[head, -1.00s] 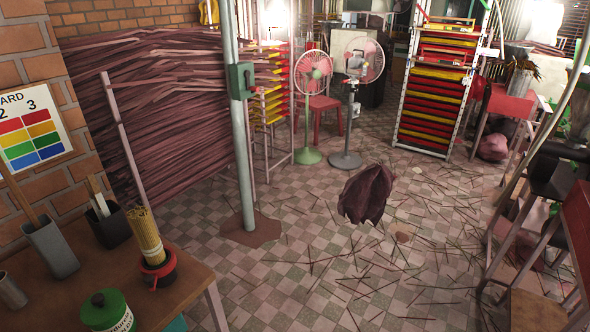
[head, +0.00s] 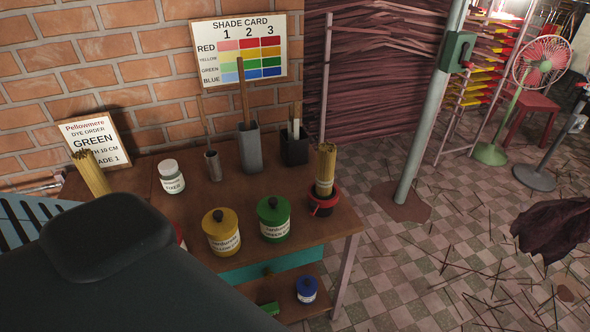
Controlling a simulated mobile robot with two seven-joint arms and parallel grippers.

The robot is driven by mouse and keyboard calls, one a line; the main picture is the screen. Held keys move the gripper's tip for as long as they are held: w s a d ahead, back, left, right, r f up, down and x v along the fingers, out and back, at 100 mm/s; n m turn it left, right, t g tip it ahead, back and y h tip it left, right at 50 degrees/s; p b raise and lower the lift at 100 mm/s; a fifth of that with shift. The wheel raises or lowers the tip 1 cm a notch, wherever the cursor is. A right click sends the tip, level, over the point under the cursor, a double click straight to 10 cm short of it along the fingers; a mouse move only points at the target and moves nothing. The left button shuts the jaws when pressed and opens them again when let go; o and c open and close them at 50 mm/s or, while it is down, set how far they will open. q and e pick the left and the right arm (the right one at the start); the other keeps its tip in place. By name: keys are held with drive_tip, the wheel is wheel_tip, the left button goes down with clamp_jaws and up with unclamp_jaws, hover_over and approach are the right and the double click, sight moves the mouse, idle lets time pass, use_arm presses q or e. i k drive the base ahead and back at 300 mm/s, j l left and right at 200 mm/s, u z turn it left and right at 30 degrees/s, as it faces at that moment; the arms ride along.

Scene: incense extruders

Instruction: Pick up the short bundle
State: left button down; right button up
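One bundle of tan sticks (head: 325,163) stands upright in a small red pot (head: 323,205) at the right end of the brown table (head: 343,222). Another bundle of tan sticks (head: 91,172) leans at the left of the table, its lower part hidden behind a large dark grey shape in the foreground. That shape looks like part of my own arm. I cannot tell for sure which bundle is the short one. Neither gripper shows in the head view.
Yellow (head: 221,236) and green (head: 274,222) lidded jars stand near the front edge. A blue jar (head: 306,290) sits on the lower shelf. A post (head: 429,120) stands right of the table.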

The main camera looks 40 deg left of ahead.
sight(324, 178)
drive_tip(key=u, duration=0.9)
